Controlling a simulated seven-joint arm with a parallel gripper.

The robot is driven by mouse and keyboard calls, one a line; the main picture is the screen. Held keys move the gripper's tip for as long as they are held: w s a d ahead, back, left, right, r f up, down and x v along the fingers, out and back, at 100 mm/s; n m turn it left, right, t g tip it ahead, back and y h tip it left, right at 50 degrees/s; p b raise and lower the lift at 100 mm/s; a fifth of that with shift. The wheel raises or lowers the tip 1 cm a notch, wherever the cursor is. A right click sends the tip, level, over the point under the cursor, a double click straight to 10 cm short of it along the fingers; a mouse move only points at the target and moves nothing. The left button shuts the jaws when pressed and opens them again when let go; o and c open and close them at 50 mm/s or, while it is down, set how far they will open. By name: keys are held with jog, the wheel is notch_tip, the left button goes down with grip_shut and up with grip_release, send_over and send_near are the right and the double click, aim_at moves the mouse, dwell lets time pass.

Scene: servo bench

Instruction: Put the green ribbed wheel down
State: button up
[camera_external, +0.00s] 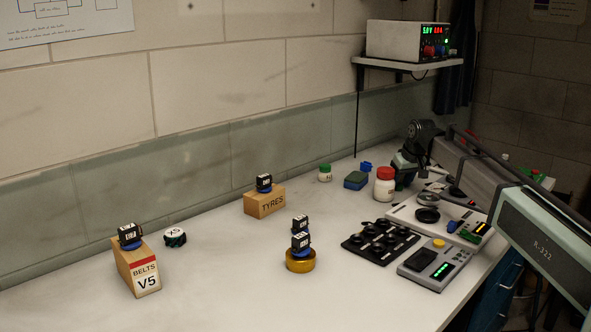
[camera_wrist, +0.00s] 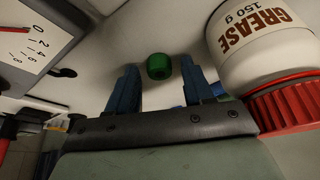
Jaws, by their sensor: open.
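In the wrist view my gripper (camera_wrist: 159,66) is open, with its two blue fingers well apart. A small, dark green round thing (camera_wrist: 158,67), seemingly the green ribbed wheel, shows in the gap between the fingertips over the pale bench, with space on both sides. I cannot make out its ribs or tell whether it rests on the bench. In the external view I cannot clearly make out the fingers or this wheel near the back of the bench.
The red-lidded grease jar (camera_wrist: 265,48) stands close to the right finger; it also shows in the external view (camera_external: 384,185). Black tray (camera_external: 380,243) and grey panels sit in front.

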jog(key=v, duration=1.2)
